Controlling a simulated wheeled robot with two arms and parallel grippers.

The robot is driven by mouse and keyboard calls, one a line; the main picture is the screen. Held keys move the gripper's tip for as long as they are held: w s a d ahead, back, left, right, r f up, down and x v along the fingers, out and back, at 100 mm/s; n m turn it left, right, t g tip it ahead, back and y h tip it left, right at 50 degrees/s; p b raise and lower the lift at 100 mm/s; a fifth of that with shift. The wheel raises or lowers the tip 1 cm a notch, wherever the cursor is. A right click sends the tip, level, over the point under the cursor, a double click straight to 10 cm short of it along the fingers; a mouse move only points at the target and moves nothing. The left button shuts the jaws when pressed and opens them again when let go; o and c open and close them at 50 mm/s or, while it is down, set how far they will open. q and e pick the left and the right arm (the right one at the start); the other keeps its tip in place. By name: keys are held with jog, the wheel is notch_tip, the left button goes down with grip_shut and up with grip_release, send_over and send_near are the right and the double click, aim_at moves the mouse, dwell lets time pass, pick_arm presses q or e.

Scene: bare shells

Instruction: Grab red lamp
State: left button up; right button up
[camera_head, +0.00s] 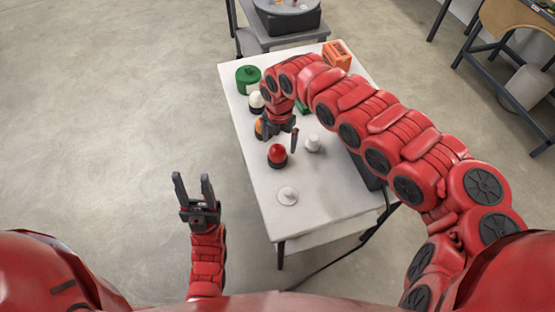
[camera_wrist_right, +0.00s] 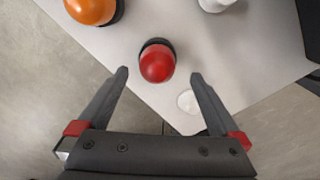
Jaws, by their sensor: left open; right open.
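The red lamp (camera_head: 277,154) is a red dome on a black base, standing upright on the white table (camera_head: 262,190). In the right wrist view the red lamp (camera_wrist_right: 157,62) is a little beyond the fingertips, roughly centred between them. My right gripper (camera_head: 280,138) is open and empty, reaching over the table just behind the lamp; in its wrist view the two fingers (camera_wrist_right: 160,76) stand apart. My left gripper (camera_head: 191,180) is open and empty, out over the floor left of the table.
An orange lamp (camera_wrist_right: 92,8) stands near the red one, and a white lamp (camera_head: 256,101) is further back. A white object (camera_head: 312,143) and a flat white disc (camera_head: 287,196) are close by. A green container (camera_head: 248,78) and an orange box (camera_head: 337,56) are at the back.

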aim_at(277, 147)
jog(key=shift+f, duration=0.7)
jog(key=shift+s+a+f+p, duration=0.1)
jog(key=shift+f+p, duration=0.2)
jog(key=shift+p, duration=0.05)
jog(key=f, duration=0.2)
jog(key=f+p, duration=0.1)
jog(key=shift+a+f, duration=0.25)
jog(key=shift+f, duration=0.05)
jog(key=shift+d+f, duration=0.1)
jog(key=shift+f, duration=0.35)
jog(key=c, duration=1.3)
jog(key=shift+r, duration=0.15)
